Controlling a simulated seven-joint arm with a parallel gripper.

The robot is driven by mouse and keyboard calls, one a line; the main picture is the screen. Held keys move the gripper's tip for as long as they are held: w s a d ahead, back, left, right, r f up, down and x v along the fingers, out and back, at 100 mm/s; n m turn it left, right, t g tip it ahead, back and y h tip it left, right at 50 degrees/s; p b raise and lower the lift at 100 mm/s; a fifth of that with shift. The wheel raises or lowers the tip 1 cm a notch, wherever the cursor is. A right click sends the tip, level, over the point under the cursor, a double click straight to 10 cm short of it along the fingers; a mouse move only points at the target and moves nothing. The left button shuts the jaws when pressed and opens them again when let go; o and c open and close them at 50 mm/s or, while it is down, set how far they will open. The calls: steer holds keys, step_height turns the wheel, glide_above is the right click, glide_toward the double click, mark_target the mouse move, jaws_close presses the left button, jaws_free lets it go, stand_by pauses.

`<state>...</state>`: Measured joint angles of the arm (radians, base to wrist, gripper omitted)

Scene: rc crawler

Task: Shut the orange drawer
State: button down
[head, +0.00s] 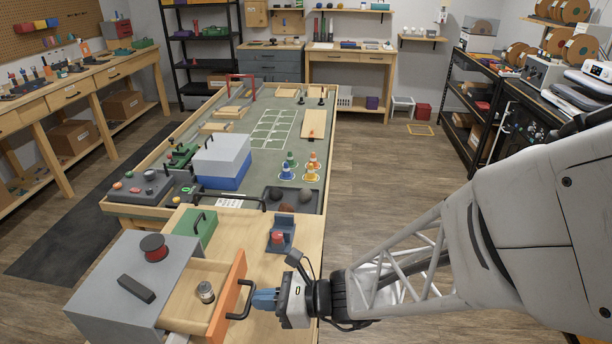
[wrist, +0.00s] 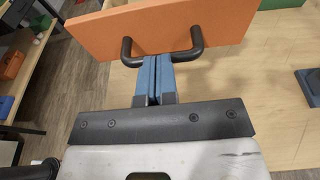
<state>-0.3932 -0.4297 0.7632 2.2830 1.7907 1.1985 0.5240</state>
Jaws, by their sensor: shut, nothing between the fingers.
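The orange drawer (head: 228,297) stands pulled out of the grey cabinet (head: 120,287), with its wooden inside showing. A small metal-lidded jar (head: 205,291) is in it. The drawer's front, with a black bar handle (head: 246,302), faces right in the head view. My gripper (head: 262,299) is at the handle, its blue fingers together. In the wrist view the orange front (wrist: 160,28) fills the top, and my gripper (wrist: 158,62) has its fingertips at the handle's opening (wrist: 127,50), between its two posts. Whether the tips touch the front cannot be told.
A red spool (head: 154,248) and a dark block (head: 136,289) lie on the cabinet. A green box (head: 195,228) and a stand with a red button (head: 279,237) are behind the drawer. The tabletop between drawer and stand is clear.

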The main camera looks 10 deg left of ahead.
mark_target(212, 300)
stand_by(0.3)
steer(key=shift+a+r+x, duration=0.1)
steer(key=shift+r+x, duration=0.3)
steer(key=shift+x, duration=1.45)
steer(key=shift+a+r+x, duration=0.1)
steer(key=shift+r+x, duration=0.25)
steer(key=shift+x, duration=1.5)
steer(key=shift+a+r+x, duration=0.1)
steer(key=shift+r+x, duration=0.3)
steer(key=shift+x, duration=1.45)
steer(key=shift+r, duration=0.1)
steer(key=shift+d, duration=0.15)
steer(key=v, duration=1.4)
steer(key=shift+d, duration=0.2)
steer(key=shift+w, duration=0.15)
